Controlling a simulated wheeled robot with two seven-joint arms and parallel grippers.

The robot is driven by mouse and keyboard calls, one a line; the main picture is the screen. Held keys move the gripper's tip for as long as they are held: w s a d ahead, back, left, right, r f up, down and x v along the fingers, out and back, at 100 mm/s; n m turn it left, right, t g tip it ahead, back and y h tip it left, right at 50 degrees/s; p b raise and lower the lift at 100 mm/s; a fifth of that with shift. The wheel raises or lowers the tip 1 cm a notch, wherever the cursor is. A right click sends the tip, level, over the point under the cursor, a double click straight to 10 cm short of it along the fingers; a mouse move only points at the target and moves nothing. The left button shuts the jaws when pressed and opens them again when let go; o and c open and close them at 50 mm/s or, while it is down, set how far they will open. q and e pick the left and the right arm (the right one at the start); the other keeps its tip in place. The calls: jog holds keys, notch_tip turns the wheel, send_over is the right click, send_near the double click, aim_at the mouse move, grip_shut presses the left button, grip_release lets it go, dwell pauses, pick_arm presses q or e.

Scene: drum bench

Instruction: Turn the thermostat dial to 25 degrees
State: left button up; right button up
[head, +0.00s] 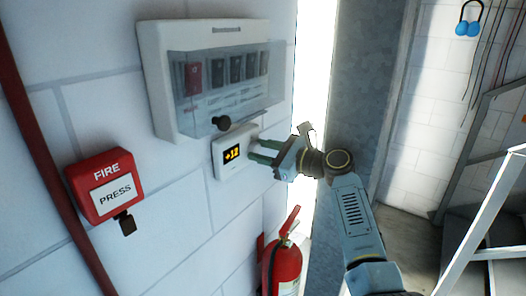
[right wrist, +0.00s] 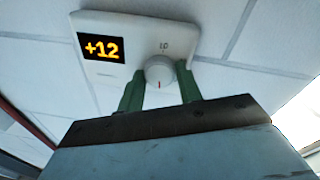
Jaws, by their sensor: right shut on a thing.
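The thermostat (head: 225,169) is a small white box on the wall, and its display reads +12. It also shows in the right wrist view (right wrist: 105,26). Its round white dial (right wrist: 160,71) sits right of the display, with a small mark low on its face. My right gripper (head: 260,151) reaches the thermostat from the right, and its green fingers are shut on the dial, one on each side. In the head view the dial is hidden by the fingers. My left gripper is not in view.
A breaker box (head: 155,80) with a clear cover and dark knob hangs just above the thermostat. A red fire alarm box (head: 98,170) is at the left. A red extinguisher (head: 286,262) hangs below. A doorway and metal railing are at the right.

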jog(key=o, duration=0.7)
